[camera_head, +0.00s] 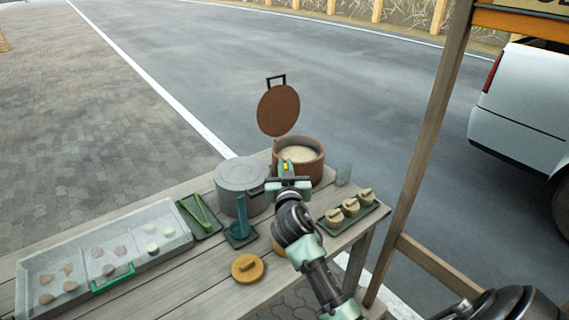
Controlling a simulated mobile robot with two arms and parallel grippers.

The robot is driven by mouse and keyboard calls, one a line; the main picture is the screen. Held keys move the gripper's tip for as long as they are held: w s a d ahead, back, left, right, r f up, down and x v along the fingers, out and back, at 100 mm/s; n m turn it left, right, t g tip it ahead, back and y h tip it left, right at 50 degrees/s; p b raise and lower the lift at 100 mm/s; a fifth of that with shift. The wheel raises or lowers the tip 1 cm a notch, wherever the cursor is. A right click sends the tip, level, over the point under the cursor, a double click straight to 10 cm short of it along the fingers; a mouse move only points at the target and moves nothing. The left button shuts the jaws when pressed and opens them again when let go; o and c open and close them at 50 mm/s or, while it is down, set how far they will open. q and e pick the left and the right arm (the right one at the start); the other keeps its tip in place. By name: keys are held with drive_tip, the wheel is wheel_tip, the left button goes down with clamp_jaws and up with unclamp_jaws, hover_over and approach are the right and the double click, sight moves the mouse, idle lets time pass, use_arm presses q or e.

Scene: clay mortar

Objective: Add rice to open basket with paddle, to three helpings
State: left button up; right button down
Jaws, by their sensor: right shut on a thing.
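The rice pot (311,170), brown and round, stands at the table's far right end with pale rice (298,154) inside. Its round brown lid (278,110) stands raised behind it. My right gripper (286,168) is at the pot's near side, shut on what seems to be the paddle, mostly hidden by the gripper. A tan basket (278,247) is largely hidden behind my right arm; its contents cannot be seen. A round tan lid (246,272) lies on the table to its left. Three small lidded baskets (350,207) sit on a dark tray. My left gripper is not in view.
A grey lidded pot (238,176) stands left of the rice pot. A blue ladle (241,212) stands in front of it. Green tongs (202,210) lie on a dark tray. A clear-topped food case (60,255) fills the left. A glass (343,175) and wooden post (420,150) are at right.

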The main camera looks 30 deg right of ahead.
use_arm(q)
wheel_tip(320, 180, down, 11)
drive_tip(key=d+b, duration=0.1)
drive_tip(key=b, duration=1)
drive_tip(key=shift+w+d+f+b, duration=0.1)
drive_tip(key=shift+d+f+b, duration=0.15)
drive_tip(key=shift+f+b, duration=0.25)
idle(0.8)
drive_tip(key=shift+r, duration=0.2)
idle(0.3)
